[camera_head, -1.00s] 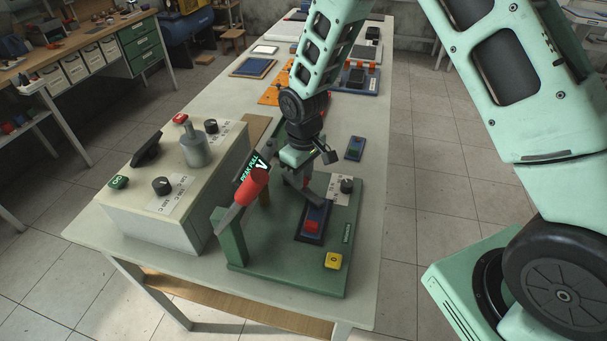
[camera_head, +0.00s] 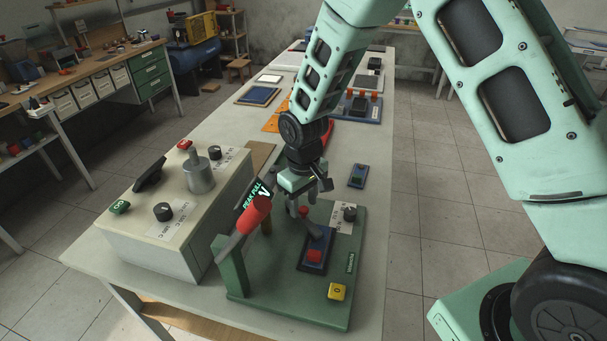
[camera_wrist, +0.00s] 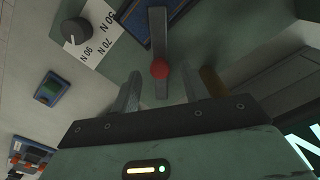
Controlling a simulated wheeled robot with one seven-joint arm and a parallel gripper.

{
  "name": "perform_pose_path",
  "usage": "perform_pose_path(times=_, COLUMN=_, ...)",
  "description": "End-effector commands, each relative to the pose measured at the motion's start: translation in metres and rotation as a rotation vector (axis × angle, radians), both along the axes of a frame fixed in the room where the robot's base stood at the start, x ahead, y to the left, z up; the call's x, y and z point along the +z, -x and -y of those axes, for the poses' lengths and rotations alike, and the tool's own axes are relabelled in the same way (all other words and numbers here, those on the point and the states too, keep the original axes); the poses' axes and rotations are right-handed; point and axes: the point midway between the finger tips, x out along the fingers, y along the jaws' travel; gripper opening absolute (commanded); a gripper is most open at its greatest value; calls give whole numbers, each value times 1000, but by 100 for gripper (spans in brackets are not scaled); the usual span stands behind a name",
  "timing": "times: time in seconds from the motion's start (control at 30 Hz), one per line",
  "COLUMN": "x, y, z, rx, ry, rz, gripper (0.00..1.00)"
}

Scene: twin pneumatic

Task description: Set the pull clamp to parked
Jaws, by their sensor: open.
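A green fixture (camera_head: 279,283) stands on the near end of the table. On it a grey lever (camera_head: 312,226) with a red ball knob (camera_head: 303,211) rises from a blue plate (camera_head: 311,268); I take this to be the pull clamp, but no label confirms it. My gripper (camera_head: 306,200) is just above the knob, pointing down. In the wrist view my gripper (camera_wrist: 160,88) is open, one finger on each side of the red knob (camera_wrist: 159,69), with visible gaps. Whether the knob lies at fingertip depth is unclear.
A red cylinder (camera_head: 254,215) on an angled bar and the PEAK PULL display stand left of my gripper. A yellow button (camera_head: 337,292) and black dial (camera_head: 350,214) are on the fixture. A beige control box (camera_head: 145,236) stands left.

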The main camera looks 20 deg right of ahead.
Motion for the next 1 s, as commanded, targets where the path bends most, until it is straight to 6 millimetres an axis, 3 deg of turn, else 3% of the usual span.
perform_pose_path(times=0.6, x=132, y=-1, z=0, rx=-1, ry=-1, rz=5, gripper=45)
perform_pose_path(times=0.8, x=157, y=0, z=0, rx=0, ry=-1, rz=3, gripper=45)
perform_pose_path(times=1.0, x=164, y=0, z=0, rx=0, ry=-1, rz=1, gripper=45)
